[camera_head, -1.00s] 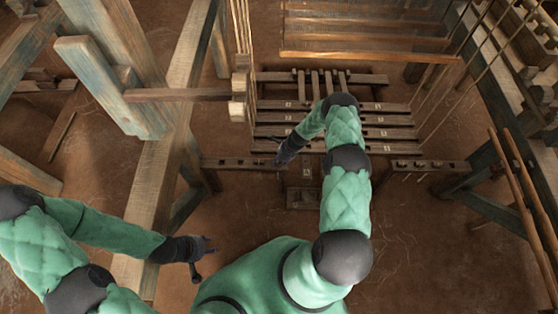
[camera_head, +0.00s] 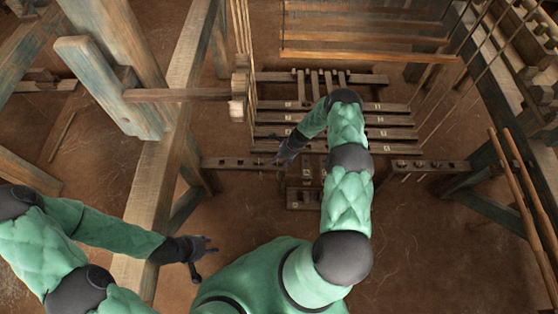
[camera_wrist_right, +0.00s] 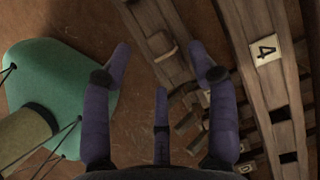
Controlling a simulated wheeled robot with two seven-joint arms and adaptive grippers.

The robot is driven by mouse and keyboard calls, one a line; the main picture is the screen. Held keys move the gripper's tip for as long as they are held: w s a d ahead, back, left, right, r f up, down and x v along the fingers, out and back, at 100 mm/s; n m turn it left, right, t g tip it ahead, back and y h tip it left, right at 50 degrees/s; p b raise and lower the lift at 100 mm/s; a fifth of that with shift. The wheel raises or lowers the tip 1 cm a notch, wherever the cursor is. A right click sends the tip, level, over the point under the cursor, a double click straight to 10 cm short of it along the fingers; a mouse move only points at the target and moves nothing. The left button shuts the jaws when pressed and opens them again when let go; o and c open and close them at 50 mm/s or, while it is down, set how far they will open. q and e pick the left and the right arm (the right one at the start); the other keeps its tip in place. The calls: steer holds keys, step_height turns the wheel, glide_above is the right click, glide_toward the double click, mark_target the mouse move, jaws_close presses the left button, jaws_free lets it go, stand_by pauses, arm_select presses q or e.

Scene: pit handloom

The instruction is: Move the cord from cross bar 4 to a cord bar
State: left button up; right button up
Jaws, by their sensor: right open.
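My right gripper (camera_head: 286,150) is open, over the near left end of the numbered cross bars. In the right wrist view its purple fingers (camera_wrist_right: 160,62) are spread, with nothing seen between them. Cross bar 4 (camera_wrist_right: 277,88), with a white "4" tag, runs down the right side of that view, beside the fingers. A wooden bar with a light peg or loop (camera_wrist_right: 161,46) lies beyond the fingertips. I cannot make out the cord on cross bar 4. Dark cord bars (camera_head: 235,163) lie in front of the cross bars. My left gripper (camera_head: 203,251) looks open and empty, far to the left.
A thick wooden post (camera_head: 160,180) stands between my left arm and the cross bars. Upright cords (camera_head: 243,40) hang left of the bars, and slanted rods (camera_head: 470,75) stand on the right. Bare earth floor (camera_head: 420,240) is free at the lower right.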

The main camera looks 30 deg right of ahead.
steer(key=v, duration=1)
steer(key=shift+r, duration=0.2)
